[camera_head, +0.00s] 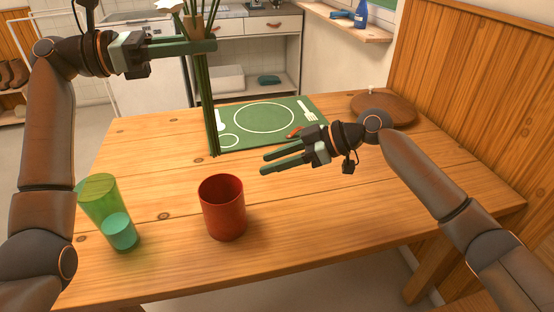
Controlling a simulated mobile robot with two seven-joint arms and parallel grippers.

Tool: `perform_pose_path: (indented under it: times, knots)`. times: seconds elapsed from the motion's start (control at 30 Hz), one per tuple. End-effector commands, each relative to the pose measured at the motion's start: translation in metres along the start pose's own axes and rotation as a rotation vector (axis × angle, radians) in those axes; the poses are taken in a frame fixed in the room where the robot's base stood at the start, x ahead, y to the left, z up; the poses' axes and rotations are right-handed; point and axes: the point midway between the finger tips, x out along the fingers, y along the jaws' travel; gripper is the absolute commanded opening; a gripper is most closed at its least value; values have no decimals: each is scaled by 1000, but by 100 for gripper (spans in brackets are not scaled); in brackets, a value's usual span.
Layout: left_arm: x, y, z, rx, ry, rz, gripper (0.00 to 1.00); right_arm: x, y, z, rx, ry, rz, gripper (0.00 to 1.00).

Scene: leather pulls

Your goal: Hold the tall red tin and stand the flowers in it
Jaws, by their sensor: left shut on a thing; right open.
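The tall red tin (223,209) stands upright on the wooden table near its front edge, open at the top. My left gripper (205,46) is shut on the flowers (207,100) high above the table. Their green stems hang down nearly upright, behind and above the tin, apart from it. The white blossoms are partly cut off by the top edge of the view. My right gripper (266,162) is open and empty, to the right of and behind the tin, not touching it.
A green glass (101,200) with a teal lower part stands left of the tin. A green placemat (265,122) with a printed plate lies behind. A round brown board (383,109) lies at the back right. The table (330,220) is clear right of the tin.

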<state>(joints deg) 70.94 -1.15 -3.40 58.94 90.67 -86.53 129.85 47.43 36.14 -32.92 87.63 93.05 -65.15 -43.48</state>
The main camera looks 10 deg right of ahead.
Motion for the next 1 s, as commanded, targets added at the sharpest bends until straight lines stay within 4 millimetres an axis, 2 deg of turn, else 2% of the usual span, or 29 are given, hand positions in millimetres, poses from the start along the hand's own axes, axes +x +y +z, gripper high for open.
perform_pose_path:
  times: [0.17, 0.7, 0.83, 1.0]
  knots:
    - [0, 0, 1, 1, -1, 0, 0, 6, 7, 5, 18, 2, 20, 41]
    - [0, 0, 1, 1, -1, 0, 0, 99, 8, 4, 17, 2, 18, 41]
    - [0, 0, 1, 1, -1, 0, 0, 112, 8, 5, 17, 1, 18, 41]
    - [0, 0, 1, 1, -1, 0, 0, 117, 9, 5, 15, 0, 19, 41]
